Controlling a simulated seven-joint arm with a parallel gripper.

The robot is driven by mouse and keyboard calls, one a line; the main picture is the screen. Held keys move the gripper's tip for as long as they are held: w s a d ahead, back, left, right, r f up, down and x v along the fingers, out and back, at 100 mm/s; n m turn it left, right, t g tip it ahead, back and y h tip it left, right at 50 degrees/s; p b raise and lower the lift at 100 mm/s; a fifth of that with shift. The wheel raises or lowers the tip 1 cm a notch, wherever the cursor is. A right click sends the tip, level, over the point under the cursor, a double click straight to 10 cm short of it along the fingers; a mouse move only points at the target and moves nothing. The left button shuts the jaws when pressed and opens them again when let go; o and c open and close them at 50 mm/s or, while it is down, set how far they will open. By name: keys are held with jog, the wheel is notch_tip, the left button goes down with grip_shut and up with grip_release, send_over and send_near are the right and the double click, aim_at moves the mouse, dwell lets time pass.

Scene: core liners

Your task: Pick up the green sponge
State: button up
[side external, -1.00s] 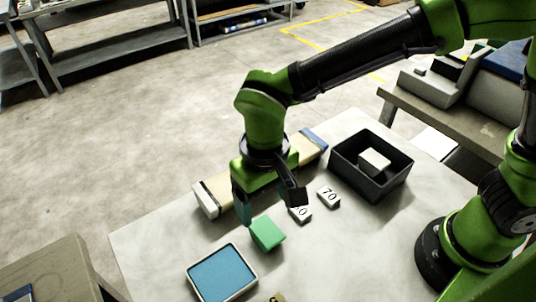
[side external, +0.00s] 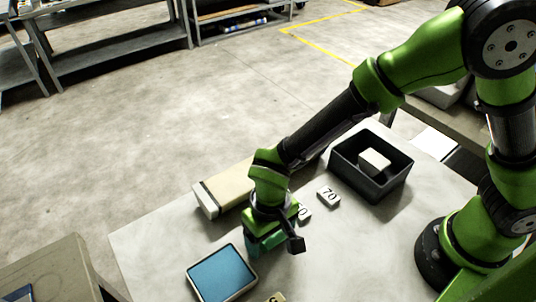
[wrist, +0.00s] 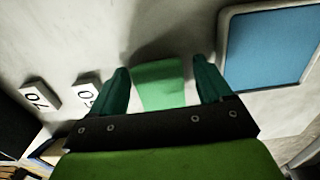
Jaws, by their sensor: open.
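The green sponge (wrist: 160,84) lies on the pale table. In the wrist view it sits between the two dark green fingers of my gripper (wrist: 161,85), with a gap on each side. My gripper is open and low over the sponge. In the side external view my gripper (side external: 272,245) covers most or all of the sponge, so I cannot tell there how close the fingertips are to the table.
A blue pad in a pale-rimmed tray (side external: 249,288) lies left of my gripper. Blocks marked 70 (side external: 328,196) and 60 (wrist: 86,92) lie on the other side. A black bin (side external: 398,185) holds a pale block (side external: 374,161). A long pale box (side external: 226,189) lies behind.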

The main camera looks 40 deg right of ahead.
jog(key=shift+c, duration=0.3)
jog(key=c, duration=1)
jog(key=shift+o, duration=0.2)
jog(key=shift+r, duration=0.1)
jog(key=shift+r, duration=0.6)
notch_tip(320, 180, up, 2)
jog(key=shift+r, duration=0.15)
jog(key=s+d, duration=0.3)
jog(key=s+d+r, duration=0.1)
jog(key=s+d, duration=0.7)
jog(key=shift+s+d+r, duration=0.1)
jog(key=shift+d+r, duration=0.05)
jog(key=shift+d, duration=0.05)
